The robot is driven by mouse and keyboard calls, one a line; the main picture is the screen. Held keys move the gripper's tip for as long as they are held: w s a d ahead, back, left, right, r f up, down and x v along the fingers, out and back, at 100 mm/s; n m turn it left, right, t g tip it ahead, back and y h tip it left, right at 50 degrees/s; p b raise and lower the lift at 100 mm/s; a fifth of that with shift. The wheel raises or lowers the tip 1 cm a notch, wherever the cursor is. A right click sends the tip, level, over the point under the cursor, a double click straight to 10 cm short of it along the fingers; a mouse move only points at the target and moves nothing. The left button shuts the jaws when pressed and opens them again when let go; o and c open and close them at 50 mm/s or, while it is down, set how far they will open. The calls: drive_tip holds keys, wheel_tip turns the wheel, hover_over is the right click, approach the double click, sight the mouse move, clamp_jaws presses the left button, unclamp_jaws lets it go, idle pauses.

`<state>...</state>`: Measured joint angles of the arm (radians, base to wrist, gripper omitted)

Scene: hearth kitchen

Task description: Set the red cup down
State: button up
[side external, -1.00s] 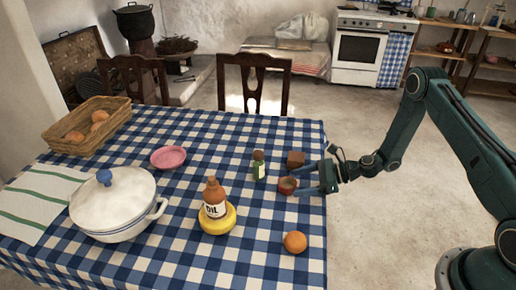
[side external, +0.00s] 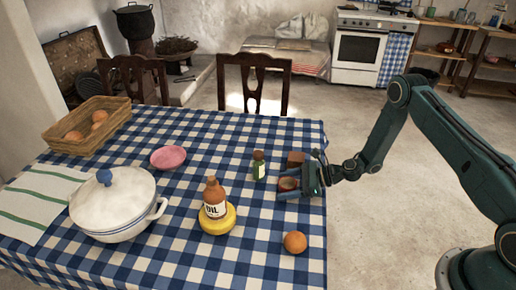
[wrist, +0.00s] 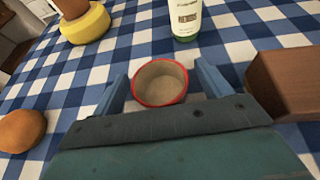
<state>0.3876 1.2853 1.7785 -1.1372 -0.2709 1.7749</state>
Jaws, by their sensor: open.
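The red cup (side external: 289,184) stands upright on the checked tablecloth near the table's right edge. In the wrist view the cup (wrist: 160,84) is empty, with its red rim and pale inside facing me. My gripper (side external: 288,181) is open, low over the cloth, with a finger on each side of the cup. In the wrist view the blue fingers of my gripper (wrist: 162,86) flank the cup, with a gap visible on both sides. The lower part of the cup is partly hidden by a finger in the side view.
A brown wooden block (side external: 296,159) is close beside the gripper. A green bottle (side external: 259,167) stands just beyond the cup. An orange (side external: 295,242) lies nearer the front edge. An oil bottle (side external: 214,200) stands on a yellow ring (side external: 217,222). Cloth between them is clear.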

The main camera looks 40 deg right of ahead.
drive_tip(key=shift+c, duration=0.5)
drive_tip(key=c, duration=1)
drive_tip(key=shift+r, duration=0.1)
wheel_tip(320, 180, up, 20)
idle(0.5)
